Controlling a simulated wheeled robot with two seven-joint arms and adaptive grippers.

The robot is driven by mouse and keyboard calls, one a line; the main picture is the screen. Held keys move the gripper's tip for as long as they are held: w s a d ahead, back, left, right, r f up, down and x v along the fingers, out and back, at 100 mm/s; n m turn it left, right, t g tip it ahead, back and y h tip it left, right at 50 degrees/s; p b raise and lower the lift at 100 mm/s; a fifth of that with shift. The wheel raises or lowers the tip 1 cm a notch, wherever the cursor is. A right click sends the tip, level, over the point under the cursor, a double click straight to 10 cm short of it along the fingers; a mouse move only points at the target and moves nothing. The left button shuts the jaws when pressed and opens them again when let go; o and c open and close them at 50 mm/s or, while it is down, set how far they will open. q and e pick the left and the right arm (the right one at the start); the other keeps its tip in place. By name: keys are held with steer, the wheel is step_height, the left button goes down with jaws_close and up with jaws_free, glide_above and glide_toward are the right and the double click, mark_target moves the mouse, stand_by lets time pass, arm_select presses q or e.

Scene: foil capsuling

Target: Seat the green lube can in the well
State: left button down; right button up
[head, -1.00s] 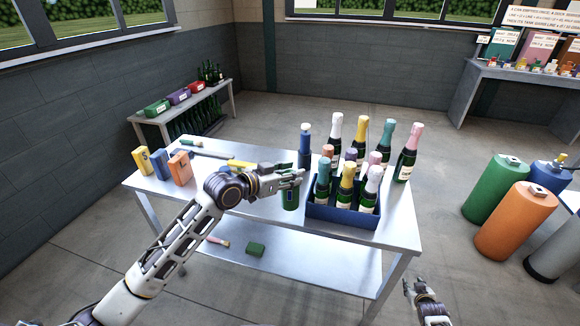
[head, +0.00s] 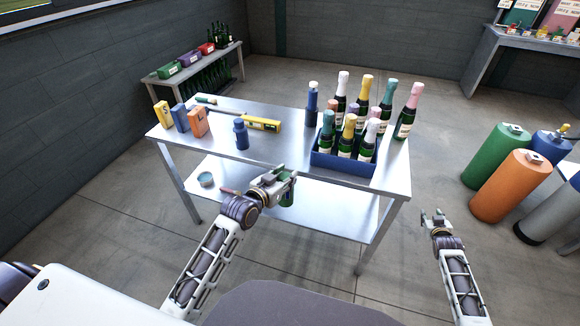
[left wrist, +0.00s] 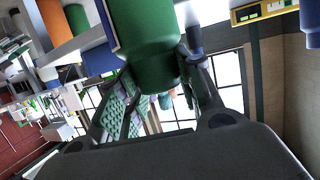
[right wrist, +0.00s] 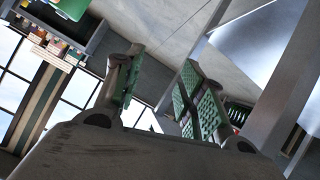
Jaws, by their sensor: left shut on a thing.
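The green lube can (left wrist: 145,40) is held between the fingers of my left gripper (head: 284,178). The gripper is shut on it, and it fills the upper middle of the left wrist view. In the head view the green can (head: 287,198) is mostly hidden by the gripper, in front of the table's near edge. My right gripper (head: 434,217) is open and empty, to the right of the table. Its spread fingers also show in the right wrist view (right wrist: 160,88). I cannot make out the well in any view.
The metal table (head: 280,155) bears a blue crate (head: 342,165) of foil-topped bottles at right. A round tin (head: 206,179) is on the lower shelf. Gas cylinders (head: 513,187) stand at right.

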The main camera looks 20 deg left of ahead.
steer(key=s+a+f+g, duration=0.2)
steer(key=s+f+g, duration=0.4)
steer(key=s+f, duration=2.15)
arm_select(q)
steer(key=s+a+f+n+y, duration=0.3)
steer(key=s+f, duration=0.7)
steer(key=shift+a+y, duration=0.3)
steer(key=shift+y, duration=0.1)
arm_select(e)
steer(key=s+a+f+g, duration=0.1)
steer(key=s+f, duration=0.3)
steer(key=s, duration=0.8)
steer(key=s+a+f+g, duration=0.1)
steer(key=s+f, duration=0.3)
steer(key=s, duration=0.8)
steer(key=s+a+f+g, duration=0.1)
steer(key=s+f+g, duration=0.2)
steer(key=s, duration=0.8)
steer(key=shift+s+a+f, duration=0.2)
steer(key=shift+s+f, duration=0.2)
steer(key=shift+f, duration=0.1)
arm_select(q)
steer(key=shift+f, duration=0.1)
arm_select(e)
steer(key=shift+c, duration=0.5)
